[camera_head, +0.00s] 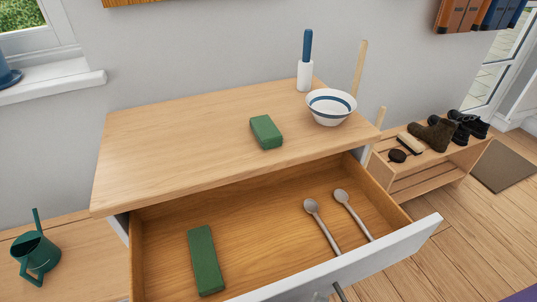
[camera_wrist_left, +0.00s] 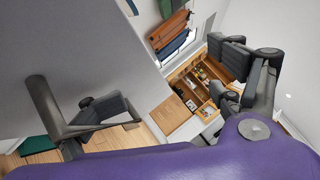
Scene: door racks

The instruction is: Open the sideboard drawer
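The wooden sideboard (camera_head: 190,135) has its drawer (camera_head: 270,222) pulled well out in the head view. The white drawer front (camera_head: 385,252) runs along the lower right, partly cut off by the picture edge. Inside lie a green block (camera_head: 205,260) and two grey spoons (camera_head: 322,225). A dark piece (camera_head: 341,292) shows at the bottom edge by the front; I cannot tell whether it is the handle. My left gripper (camera_wrist_left: 165,85) has its fingers spread wide in the left wrist view, with nothing between them. My right gripper is not in view.
On the sideboard top are a green block (camera_head: 266,131), a striped bowl (camera_head: 331,106) and a blue-handled brush in a white holder (camera_head: 305,70). A green watering can (camera_head: 36,250) stands at left. A shoe bench (camera_head: 430,165) stands at right, with bare floor in front.

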